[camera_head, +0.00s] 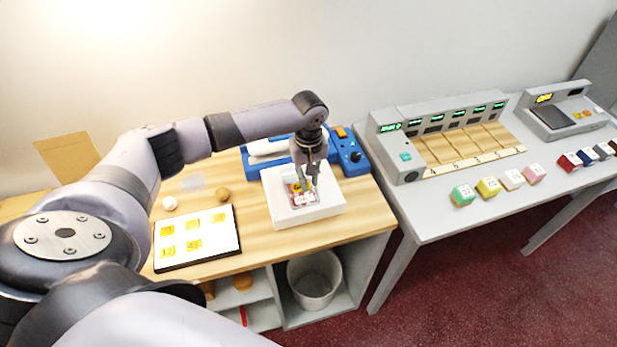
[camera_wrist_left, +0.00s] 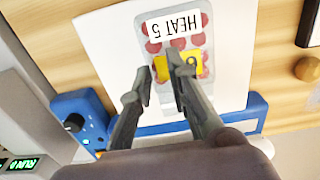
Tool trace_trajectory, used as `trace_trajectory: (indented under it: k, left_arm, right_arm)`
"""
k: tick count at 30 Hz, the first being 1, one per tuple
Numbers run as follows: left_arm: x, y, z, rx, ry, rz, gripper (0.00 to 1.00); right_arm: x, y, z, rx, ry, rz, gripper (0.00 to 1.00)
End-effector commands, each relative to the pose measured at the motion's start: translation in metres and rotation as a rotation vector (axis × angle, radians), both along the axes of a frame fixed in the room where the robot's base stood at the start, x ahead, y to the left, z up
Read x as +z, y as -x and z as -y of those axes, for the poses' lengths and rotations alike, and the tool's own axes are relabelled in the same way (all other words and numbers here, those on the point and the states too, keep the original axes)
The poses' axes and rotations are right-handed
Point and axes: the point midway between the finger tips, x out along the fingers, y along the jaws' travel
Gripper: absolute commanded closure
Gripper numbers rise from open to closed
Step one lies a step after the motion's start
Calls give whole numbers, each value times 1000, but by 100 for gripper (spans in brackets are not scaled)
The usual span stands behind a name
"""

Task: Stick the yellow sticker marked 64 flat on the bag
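The bag (camera_head: 303,197) is clear with red items inside. It lies on a white board (camera_head: 330,203) on the wooden counter. In the left wrist view the bag (camera_wrist_left: 192,47) carries a white label reading HEAT 5, upside down there. The yellow sticker (camera_wrist_left: 163,68) lies over the bag below the label, partly hidden by one fingertip; only a 6 shows. It also shows in the head view (camera_head: 296,186). My left gripper (camera_wrist_left: 158,77) is over the bag, its fingers apart. One fingertip overlaps the sticker; I cannot tell whether they touch. My right gripper is out of view.
A sheet (camera_head: 217,245) with several yellow stickers lies left of the board. A blue device (camera_head: 350,155) stands behind the board. A white bin (camera_head: 314,280) sits below the counter. A grey table at the right holds coloured blocks (camera_head: 488,187) and a grey machine (camera_head: 410,152).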

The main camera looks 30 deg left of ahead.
Motion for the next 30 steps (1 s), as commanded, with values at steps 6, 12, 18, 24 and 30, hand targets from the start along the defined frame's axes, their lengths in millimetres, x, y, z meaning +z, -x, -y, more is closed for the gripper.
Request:
trace_trajectory:
  k: [6,12,18,24,30]
  left_arm:
    - [-1,1,0,0,-1,-3,78]
    - [6,1,0,0,-1,-2,78]
    - [42,-1,0,0,0,3,78]
    - [85,0,1,-1,1,2,78]
    - [112,0,1,0,0,1,78]
  right_arm:
    - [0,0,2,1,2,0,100]
    - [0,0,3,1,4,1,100]
    - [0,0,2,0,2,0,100]
    - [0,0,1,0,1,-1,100]
    - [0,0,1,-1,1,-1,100]
